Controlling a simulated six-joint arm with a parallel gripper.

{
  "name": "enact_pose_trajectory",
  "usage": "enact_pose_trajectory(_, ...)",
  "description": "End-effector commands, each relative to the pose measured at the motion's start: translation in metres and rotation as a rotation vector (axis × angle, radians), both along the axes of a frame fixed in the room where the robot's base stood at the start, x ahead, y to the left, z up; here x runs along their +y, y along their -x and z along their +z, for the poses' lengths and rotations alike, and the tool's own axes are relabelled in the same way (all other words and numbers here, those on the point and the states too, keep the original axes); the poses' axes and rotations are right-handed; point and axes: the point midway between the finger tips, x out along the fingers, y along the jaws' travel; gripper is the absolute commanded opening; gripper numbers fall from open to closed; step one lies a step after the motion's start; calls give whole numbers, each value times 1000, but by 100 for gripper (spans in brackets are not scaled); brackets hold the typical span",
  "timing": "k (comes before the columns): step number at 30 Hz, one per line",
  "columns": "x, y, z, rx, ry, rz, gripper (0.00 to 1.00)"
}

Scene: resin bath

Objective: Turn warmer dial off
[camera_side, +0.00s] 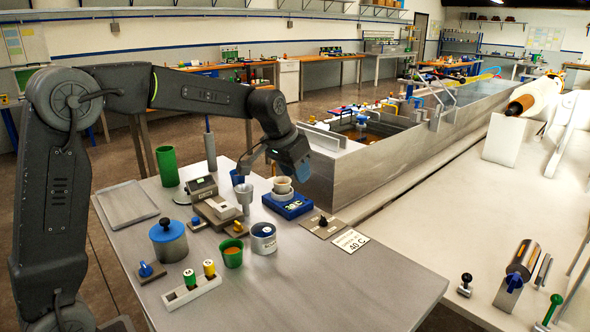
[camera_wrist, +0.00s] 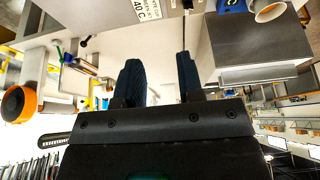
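The blue warmer (camera_side: 288,205) sits on the steel table with a small cup (camera_side: 282,187) on top; its front display shows a temperature, the first digit looking like 3. To its right lies a flat grey-brown plate with a black knob (camera_side: 322,221), which looks like the warmer dial; its setting is too small to read. A white card (camera_side: 350,240) reading 40 C lies beside it. My gripper (camera_side: 294,165) is above and just behind the warmer, apart from the dial. In the wrist view its two dark fingers (camera_wrist: 162,75) are apart with nothing between them. The warmer's edge (camera_wrist: 232,5) shows at the top.
The steel bath (camera_side: 345,180) is behind. The table's front right is clear.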

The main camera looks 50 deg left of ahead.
Motion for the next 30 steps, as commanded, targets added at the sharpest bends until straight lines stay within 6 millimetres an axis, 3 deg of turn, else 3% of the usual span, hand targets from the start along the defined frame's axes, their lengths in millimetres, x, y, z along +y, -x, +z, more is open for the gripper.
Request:
enact_pose_trajectory(9, -1, 2, 2, -1, 0, 0, 35)
enact_pose_trajectory(14, 4, -7, -4, 7, 0, -17, 49)
enact_pose_trajectory(16, 11, -21, -11, 16, -2, -51, 55)
enact_pose_trajectory(24, 61, -96, -69, 43, -2, -276, 55)
enact_pose_trajectory(30, 84, -122, -102, 33, 0, -396, 55)
